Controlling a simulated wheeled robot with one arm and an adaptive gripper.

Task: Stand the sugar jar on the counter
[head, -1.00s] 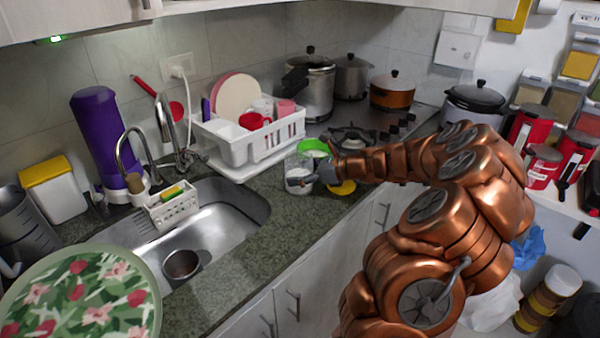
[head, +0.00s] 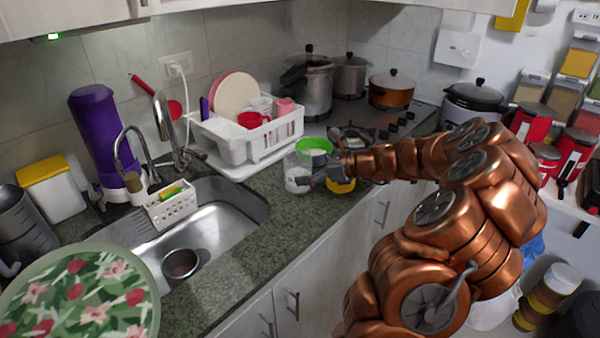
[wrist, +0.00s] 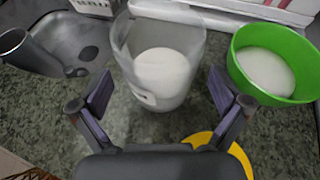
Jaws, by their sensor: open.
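The sugar jar (head: 297,176) is a clear jar with white contents. It stands upright on the counter (head: 259,228), in front of the dish rack. In the wrist view the jar (wrist: 165,70) is just ahead of my gripper (wrist: 158,92). One finger is on each side of the view, with gaps between them and the jar. In the head view my gripper (head: 312,182) is just right of the jar, open and empty.
A green bowl (wrist: 275,62) with white contents stands right of the jar. A yellow round thing (wrist: 232,153) lies under my gripper. The sink (head: 215,222) is to the left. The dish rack (head: 240,142) and stove (head: 372,125) are behind.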

